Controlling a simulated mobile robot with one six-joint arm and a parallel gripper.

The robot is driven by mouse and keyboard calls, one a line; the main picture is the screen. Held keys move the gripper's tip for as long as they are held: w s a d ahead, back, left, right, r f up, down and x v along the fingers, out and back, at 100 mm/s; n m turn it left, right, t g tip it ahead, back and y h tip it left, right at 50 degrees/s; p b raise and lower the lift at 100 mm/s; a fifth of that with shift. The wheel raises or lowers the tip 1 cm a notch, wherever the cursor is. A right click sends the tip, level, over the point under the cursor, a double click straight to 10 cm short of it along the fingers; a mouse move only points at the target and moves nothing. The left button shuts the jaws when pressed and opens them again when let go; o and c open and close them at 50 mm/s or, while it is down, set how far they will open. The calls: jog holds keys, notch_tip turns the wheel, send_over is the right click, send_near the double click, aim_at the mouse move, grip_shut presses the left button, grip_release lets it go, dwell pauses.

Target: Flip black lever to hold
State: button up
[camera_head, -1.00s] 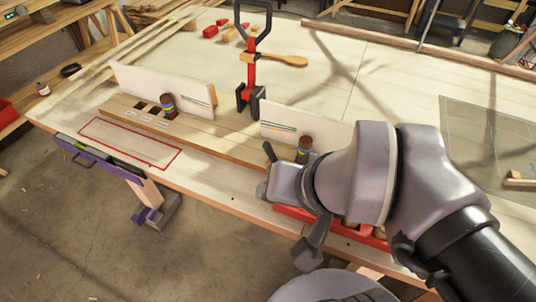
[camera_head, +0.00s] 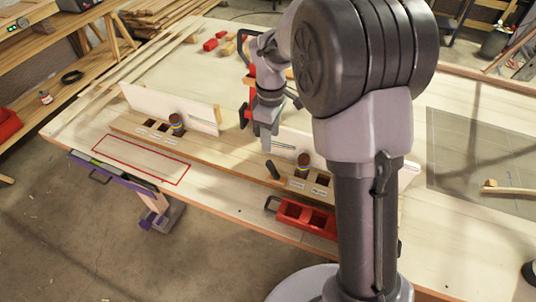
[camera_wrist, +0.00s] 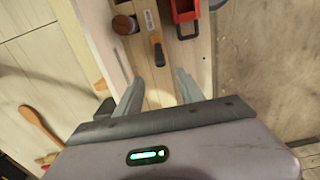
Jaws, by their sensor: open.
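The black lever (camera_head: 272,170) stands on the long wooden board (camera_head: 215,150), left of the right-hand sockets. In the wrist view the lever (camera_wrist: 157,48) shows as a dark handle with an orange-brown part, ahead of my fingers. My gripper (camera_head: 267,140) points down above the board, behind the lever in the head view. In the wrist view its two fingers (camera_wrist: 158,90) are apart, with only bare board between them. The lever lies beyond the fingertips, apart from them. Small white labels sit by the sockets; their words are too small to read.
Banded brown cylinders (camera_head: 177,123) (camera_head: 303,162) stand by the white upright panels (camera_head: 170,105). A red tray (camera_head: 305,218) sits at the front edge. A red clamp is partly hidden behind my arm. A clear sheet (camera_head: 480,160) lies at right. The red-outlined area (camera_head: 140,158) is empty.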

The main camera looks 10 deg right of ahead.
aim_at(270, 161)
notch_tip(270, 161, down, 12)
jog(key=b, duration=0.3)
jog(key=shift+f, duration=0.15)
grip_shut()
dwell(1.0)
